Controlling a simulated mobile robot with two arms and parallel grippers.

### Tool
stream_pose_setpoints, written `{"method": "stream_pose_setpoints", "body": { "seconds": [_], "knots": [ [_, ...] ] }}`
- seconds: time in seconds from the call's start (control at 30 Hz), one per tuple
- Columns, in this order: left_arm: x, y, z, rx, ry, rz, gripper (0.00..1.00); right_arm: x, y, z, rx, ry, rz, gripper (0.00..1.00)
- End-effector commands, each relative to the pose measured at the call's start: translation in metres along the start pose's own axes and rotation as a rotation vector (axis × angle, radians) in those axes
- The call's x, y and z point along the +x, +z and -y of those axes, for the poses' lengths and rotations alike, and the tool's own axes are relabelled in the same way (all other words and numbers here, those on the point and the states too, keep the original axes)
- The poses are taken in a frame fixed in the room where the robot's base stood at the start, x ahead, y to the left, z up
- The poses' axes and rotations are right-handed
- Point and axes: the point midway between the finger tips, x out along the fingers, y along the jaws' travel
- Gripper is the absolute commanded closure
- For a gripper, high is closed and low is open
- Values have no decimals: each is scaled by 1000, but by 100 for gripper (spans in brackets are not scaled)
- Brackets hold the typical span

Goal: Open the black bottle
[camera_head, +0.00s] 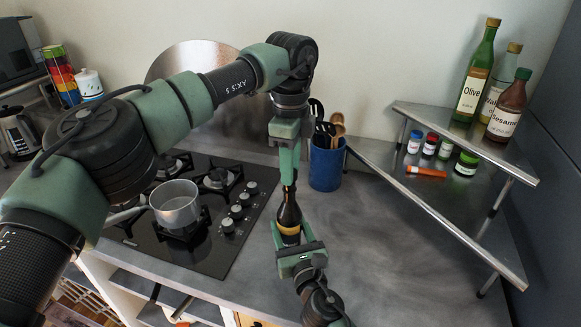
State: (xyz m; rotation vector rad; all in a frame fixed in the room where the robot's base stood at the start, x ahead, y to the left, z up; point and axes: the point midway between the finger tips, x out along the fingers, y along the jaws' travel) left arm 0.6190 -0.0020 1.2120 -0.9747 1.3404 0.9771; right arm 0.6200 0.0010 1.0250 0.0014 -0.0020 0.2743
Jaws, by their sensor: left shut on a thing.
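The black bottle (289,213) stands upright near the middle of the view, dark with a gold band low on its body. My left gripper (289,182) comes down from above and is shut on the top of the bottle's neck; its fingers hide the cap. My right gripper (290,238) reaches in from the bottom, with its fingers on either side of the bottle's lower body, shut on it. The bottle's base is hidden by the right gripper.
A blue utensil pot (326,165) stands close behind the bottle. Left is a black hob (226,238) with a metal pot (176,204). A steel corner shelf (430,204) at right holds several jars, with tall bottles above. The counter (390,265) at front right is clear.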

Motion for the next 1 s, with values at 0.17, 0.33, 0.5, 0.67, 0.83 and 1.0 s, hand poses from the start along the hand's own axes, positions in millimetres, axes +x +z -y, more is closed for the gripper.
{"method": "stream_pose_setpoints", "body": {
  "seconds": [0.17, 0.33, 0.5, 0.67, 0.83, 1.0],
  "knots": [
    [-19, -1, 0, 0, -3, 0, 100, -1, -6, 1, -1, -2, -10, 100],
    [-37, 0, 0, -1, -2, 1, 100, -1, -6, 1, -1, -2, -10, 100],
    [-38, 0, 0, 0, 0, 0, 100, -1, -6, 1, -1, -2, -10, 100],
    [-38, 0, 0, 0, 0, 0, 100, -1, -5, 1, 0, -2, -8, 20],
    [-38, 0, 0, 0, 0, 0, 100, 0, -3, 0, 0, -1, -4, 20],
    [-38, 0, 0, 0, 0, 0, 100, -3, -2, 0, 0, 0, -3, 20]
  ]
}}
